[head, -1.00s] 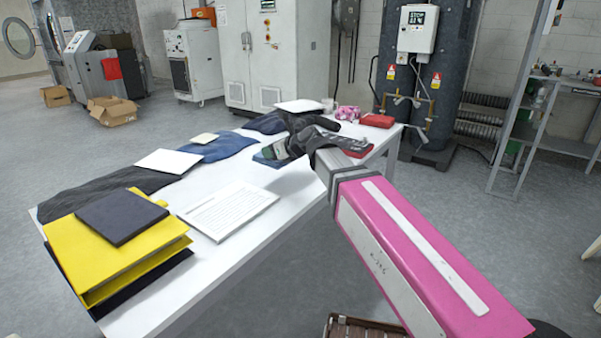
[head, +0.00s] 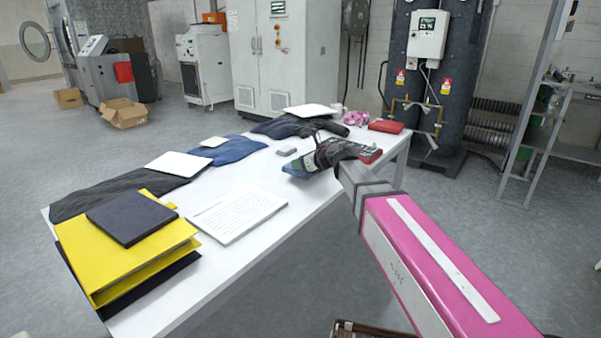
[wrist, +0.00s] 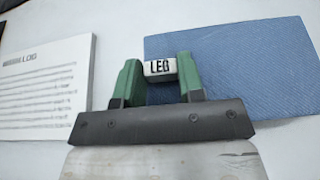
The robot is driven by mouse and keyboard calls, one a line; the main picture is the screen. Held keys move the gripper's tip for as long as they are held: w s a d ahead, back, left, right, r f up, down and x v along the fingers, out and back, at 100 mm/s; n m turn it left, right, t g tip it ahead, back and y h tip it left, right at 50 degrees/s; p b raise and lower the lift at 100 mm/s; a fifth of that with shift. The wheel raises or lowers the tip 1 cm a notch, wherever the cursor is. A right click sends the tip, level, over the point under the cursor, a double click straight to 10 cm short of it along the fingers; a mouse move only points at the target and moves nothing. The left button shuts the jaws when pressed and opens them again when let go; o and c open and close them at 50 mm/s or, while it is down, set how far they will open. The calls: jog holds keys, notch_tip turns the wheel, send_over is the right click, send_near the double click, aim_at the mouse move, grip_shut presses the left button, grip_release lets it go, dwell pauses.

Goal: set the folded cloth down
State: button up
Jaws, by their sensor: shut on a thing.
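The folded cloth is a flat blue rectangle with a woven texture. It shows in the wrist view (wrist: 240,68) and as a small blue edge in the head view (head: 295,171). My gripper (head: 314,162), with green fingers, is over the table's right part, beside the printed sheet. I cannot tell whether the cloth touches the table (head: 250,238). My wrist hides part of the cloth in the head view.
The printed log sheet (head: 237,213) lies left of the gripper. A small grey block (head: 287,151) is just behind it. Dark garments (head: 115,190) and pale sheets lie along the back. A yellow binder (head: 120,262) is front left, a red item (head: 386,126) back right.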

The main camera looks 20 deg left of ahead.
aim_at(301, 171)
jog(key=shift+f, duration=1.85)
jog(key=o, duration=1)
